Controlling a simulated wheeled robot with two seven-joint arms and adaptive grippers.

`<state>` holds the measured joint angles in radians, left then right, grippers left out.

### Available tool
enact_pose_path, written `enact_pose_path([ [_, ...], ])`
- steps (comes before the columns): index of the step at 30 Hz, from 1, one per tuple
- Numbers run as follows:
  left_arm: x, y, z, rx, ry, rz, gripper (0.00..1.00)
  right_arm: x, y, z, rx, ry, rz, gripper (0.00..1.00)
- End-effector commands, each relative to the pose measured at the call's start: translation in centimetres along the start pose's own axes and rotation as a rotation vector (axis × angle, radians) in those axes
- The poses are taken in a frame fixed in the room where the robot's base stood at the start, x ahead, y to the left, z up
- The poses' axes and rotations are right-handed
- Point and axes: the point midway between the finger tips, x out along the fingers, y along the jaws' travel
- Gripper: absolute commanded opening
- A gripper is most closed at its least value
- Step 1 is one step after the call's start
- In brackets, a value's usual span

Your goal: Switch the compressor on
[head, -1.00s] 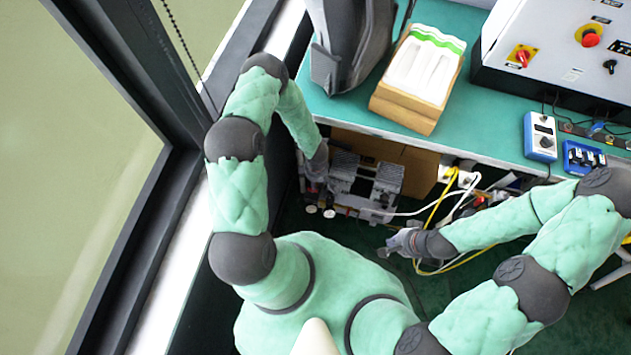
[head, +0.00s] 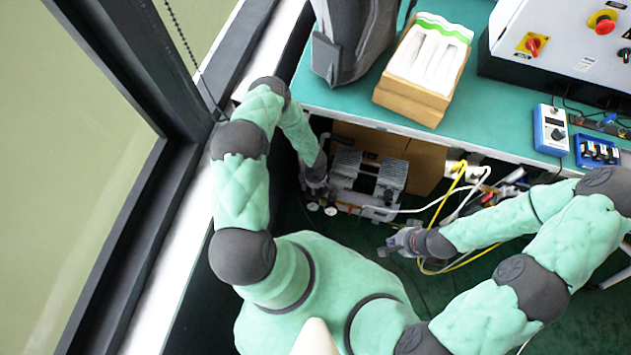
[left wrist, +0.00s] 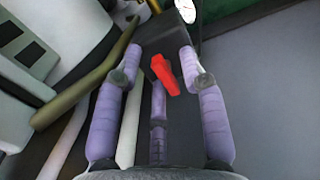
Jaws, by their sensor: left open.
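The compressor (head: 368,180) stands under the teal bench, grey with ribbed blocks and small round gauges in front. My left gripper (head: 316,187) is at its left end, partly hidden by my forearm in the head view. In the left wrist view, a red switch lever (left wrist: 164,74) sits on a dark box (left wrist: 158,58). My left gripper (left wrist: 165,65) is open, with its purple fingers on either side of the red lever; contact cannot be made out. My right gripper (head: 388,249) is to the right of the compressor, and its opening is too small to tell.
A white-faced gauge (left wrist: 188,22) is beside the dark box. Yellow and white cables (head: 440,210) hang right of the compressor. The bench edge (head: 400,124) overhangs it. On the bench are a foam-lined box (head: 410,98) and a control panel (head: 565,40). A window frame is at left.

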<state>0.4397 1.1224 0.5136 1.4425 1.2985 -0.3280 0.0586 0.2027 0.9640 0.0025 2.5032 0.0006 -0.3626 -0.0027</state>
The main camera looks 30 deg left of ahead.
Motion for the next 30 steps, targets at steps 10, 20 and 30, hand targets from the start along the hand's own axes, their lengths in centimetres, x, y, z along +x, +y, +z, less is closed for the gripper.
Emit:
enact_pose_path([
  [10, 0.16, -0.01, 0.0, 0.0, 0.0, 0.0, 0.3, 0.03, 0.01, -0.01, 0.0, 0.0, 0.0, 0.0],
  [20, 0.17, -0.03, 0.02, 0.002, 0.0, 0.0, 0.0, 0.04, 0.02, -0.01, 0.0, 0.0, 0.0, 0.0],
  [30, 0.24, -0.1, 0.08, 0.106, -0.001, -0.001, 0.0, 0.29, 0.1, -0.02, 0.0, 0.0, 0.0, 0.0],
])
